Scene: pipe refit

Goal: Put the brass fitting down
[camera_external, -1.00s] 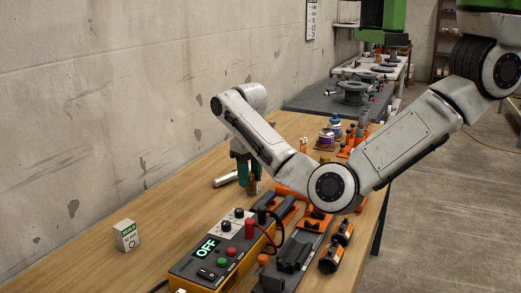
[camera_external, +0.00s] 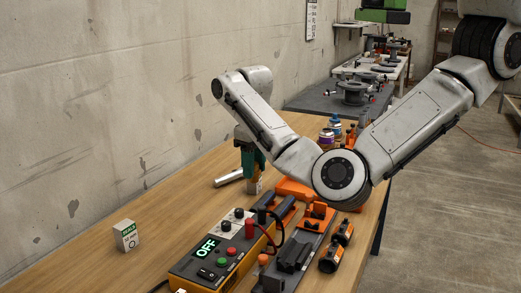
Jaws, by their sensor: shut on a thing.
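The fitting looks close above a small pale block (camera_external: 255,187) on the bench. I cannot tell whether the two touch.
A yellow control box (camera_external: 222,250) with an OFF display and buttons stands in front. Orange and black clamps (camera_external: 308,220) are to the right. A small white-and-green box (camera_external: 125,236) is at the left. The bench's left middle is clear.

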